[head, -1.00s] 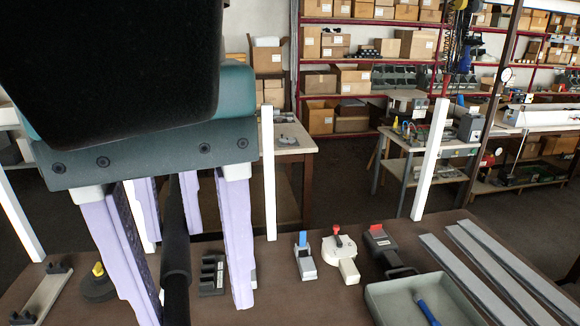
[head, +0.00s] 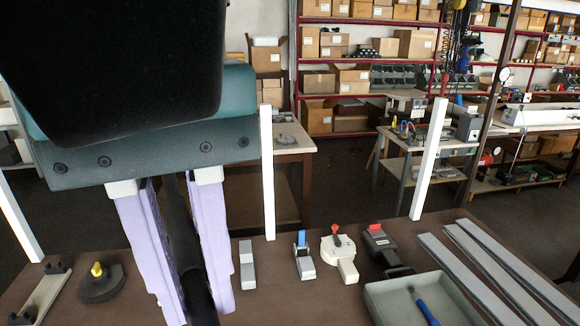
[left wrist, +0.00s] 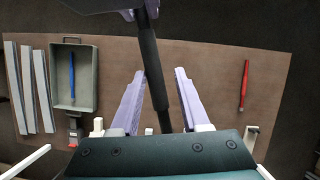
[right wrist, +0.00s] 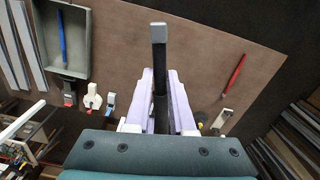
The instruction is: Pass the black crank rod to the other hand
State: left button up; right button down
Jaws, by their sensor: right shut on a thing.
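In the left wrist view the rod (left wrist: 150,70) passes between the spread fingers of my left gripper (left wrist: 158,75), which is open. Purple finger parts of my right gripper show at the top of that view.
A brown table holds a grey tray (head: 383,306) with a blue tool (head: 424,308), grey strips (head: 500,265), small clamps (head: 338,247) and a black disc (head: 100,285) with a yellow knob. White posts (head: 267,175) stand upright. A red tool (left wrist: 244,85) lies on open tabletop.

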pick_arm(q)
jog(key=o, duration=0.4)
jog(key=shift+c, duration=0.2)
